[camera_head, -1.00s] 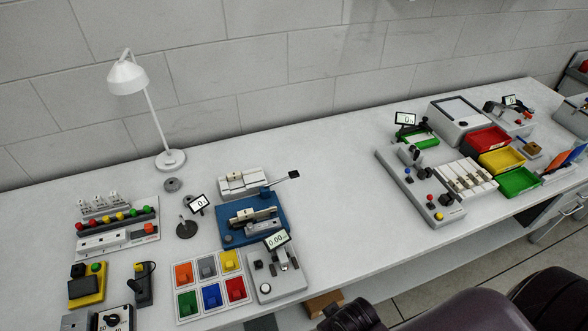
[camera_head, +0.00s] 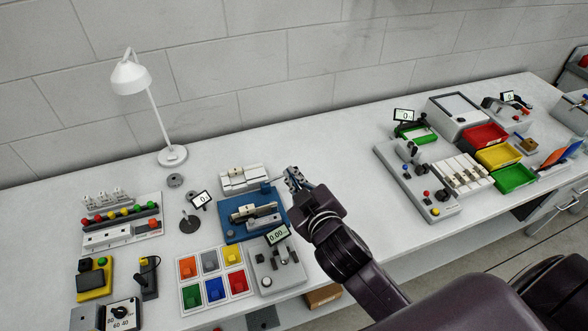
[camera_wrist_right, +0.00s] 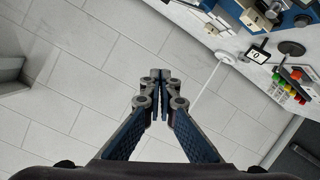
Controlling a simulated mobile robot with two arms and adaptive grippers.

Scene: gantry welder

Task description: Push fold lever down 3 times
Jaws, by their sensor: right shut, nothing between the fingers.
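The blue fold device (camera_head: 236,232) stands on the bench left of centre in the head view, with a metal bar and clamp parts on it. Its lever, a thin rod with a black end, is not clearly visible now; my right gripper and arm cover that area. My right gripper (camera_head: 291,178) is at the device's upper right corner, fingers together and empty. Contact with the lever cannot be told. My left gripper is out of view.
A small display (camera_head: 201,200) reading 0 stands left of the device. A grey scale-like unit (camera_head: 277,275) sits in front, and a white block fixture (camera_head: 240,178) behind. The bench (camera_head: 345,185) is clear right of my gripper.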

